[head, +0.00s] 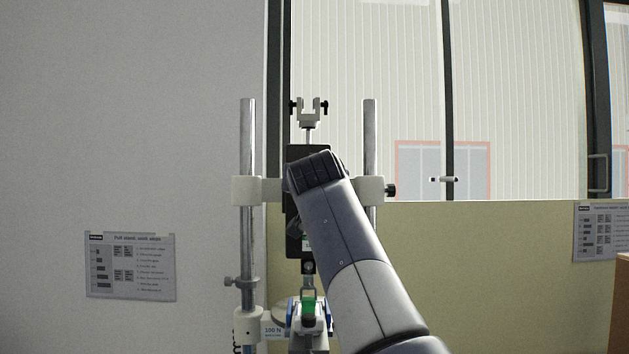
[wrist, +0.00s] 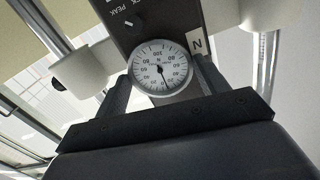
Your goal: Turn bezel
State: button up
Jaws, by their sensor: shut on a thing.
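The round dial gauge (wrist: 161,64) has a white face and a pale bezel around its rim, in the middle of the wrist view. Its numbers appear upside down there, and its dark needle points towards the bottom of the picture. My gripper (wrist: 163,78) is shut on the bezel, with one dark finger at each side. The dial sits on a black force-gauge body (wrist: 172,18) with a PEAK marking and a plate lettered N. In the head view the body (head: 294,243) shows behind my arm, which hides the dial and the fingers.
Metal posts (head: 247,140) with white clamps flank the gauge. A fork (head: 310,112) tops it, and a green piece (head: 308,307) is below its lower hook. A yellowish panel (head: 490,270) is to the right, and a wall sign (head: 130,266) is to the left.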

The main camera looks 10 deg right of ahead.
jog(key=shift+n+p, duration=0.7)
jog(key=shift+n, duration=0.6)
jog(key=o, duration=1)
jog(key=shift+s, duration=0.1)
jog(key=s+b, duration=0.1)
jog(key=s, duration=0.2)
jog(key=s+a+b, duration=0.1)
jog(key=s+b, duration=0.1)
jog(key=s, duration=0.2)
jog(key=s+a+b, duration=0.1)
jog(key=s, duration=0.2)
jog(key=shift+s, duration=0.2)
